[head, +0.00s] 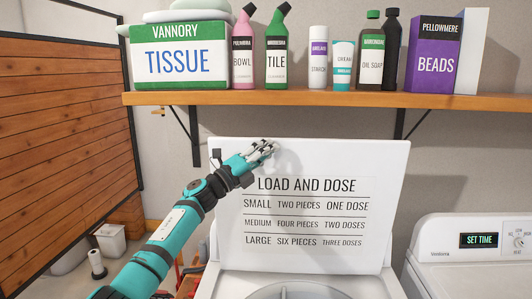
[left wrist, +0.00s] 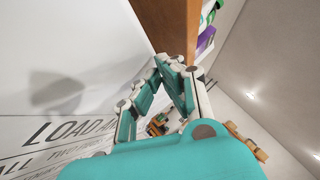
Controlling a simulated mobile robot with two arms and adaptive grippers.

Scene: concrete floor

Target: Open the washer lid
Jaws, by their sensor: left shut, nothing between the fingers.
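The white washer lid (head: 315,240) stands raised, close to upright, with its printed "LOAD AND DOSE" side facing me. The washer body (head: 240,286) is below it, and part of the round tub opening (head: 310,291) shows at the bottom edge. My left gripper (head: 270,147) is at the upper left part of the lid, in front of its printed face. Its fingers are shut and empty. In the left wrist view the fingers (left wrist: 170,68) are beside the white lid (left wrist: 70,60). I cannot tell whether they touch it. My right gripper is not in view.
A wooden shelf (head: 300,99) runs above the lid, holding a tissue box (head: 180,60), several bottles and a purple beads box (head: 433,60). Black brackets support it. A second white machine (head: 450,275) stands at the right. A wooden slatted panel (head: 65,110) is at the left.

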